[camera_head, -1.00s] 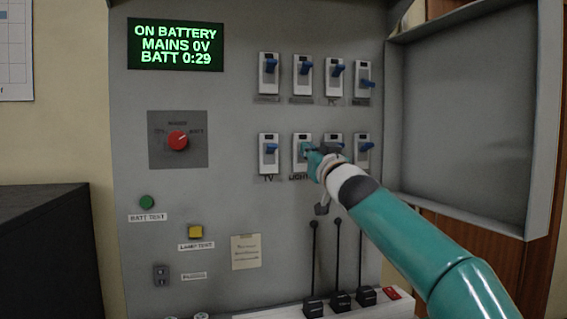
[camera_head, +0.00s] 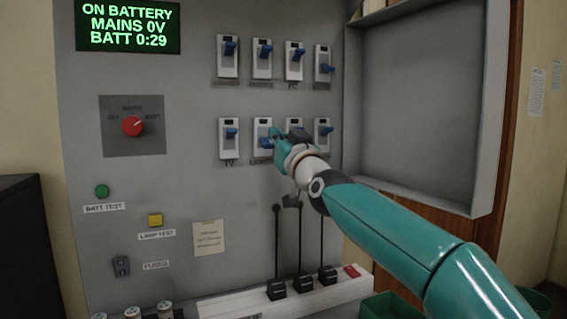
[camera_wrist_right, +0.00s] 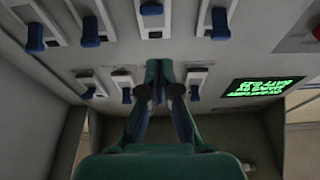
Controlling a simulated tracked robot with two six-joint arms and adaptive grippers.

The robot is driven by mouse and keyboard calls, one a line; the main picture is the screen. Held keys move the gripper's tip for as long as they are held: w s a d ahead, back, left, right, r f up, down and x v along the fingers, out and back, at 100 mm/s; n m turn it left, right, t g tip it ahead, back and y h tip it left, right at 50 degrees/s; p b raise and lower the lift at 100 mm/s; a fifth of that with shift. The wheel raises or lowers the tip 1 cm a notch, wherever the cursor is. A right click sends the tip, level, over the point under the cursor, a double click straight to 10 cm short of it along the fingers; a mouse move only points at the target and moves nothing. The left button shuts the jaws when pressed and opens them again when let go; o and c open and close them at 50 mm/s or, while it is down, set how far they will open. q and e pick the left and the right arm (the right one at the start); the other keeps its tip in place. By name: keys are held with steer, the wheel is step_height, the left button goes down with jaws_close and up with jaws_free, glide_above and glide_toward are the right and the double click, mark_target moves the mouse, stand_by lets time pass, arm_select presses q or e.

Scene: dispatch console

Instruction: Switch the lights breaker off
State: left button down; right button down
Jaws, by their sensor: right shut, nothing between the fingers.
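The lights breaker (camera_head: 262,128) is second from the left in the lower row on the grey panel. Its blue lever (camera_head: 265,143) sits low, lower than the TV breaker's lever (camera_head: 231,133) beside it. My right gripper (camera_head: 274,134) is shut and empty, its tips in front of the lights breaker and partly covering it. I cannot tell whether they touch the lever. In the right wrist view, which shows the panel upside down, my right gripper (camera_wrist_right: 164,66) is between the two rows, and the lights lever (camera_wrist_right: 150,8) is at the top edge. My left gripper is out of view.
Other breakers surround it closely, with an upper row (camera_head: 262,57) above. A green display (camera_head: 128,24) reads ON BATTERY. A red knob (camera_head: 133,126) is at left. An open cabinet door (camera_head: 425,110) is at right.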

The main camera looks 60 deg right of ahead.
steer(key=s+f, duration=0.1)
steer(key=s+a+f+b, duration=0.1)
steer(key=s+f, duration=0.1)
steer(key=shift+s+a+f+b, duration=0.1)
steer(key=shift+a+f+b, duration=0.2)
steer(key=shift+a, duration=0.1)
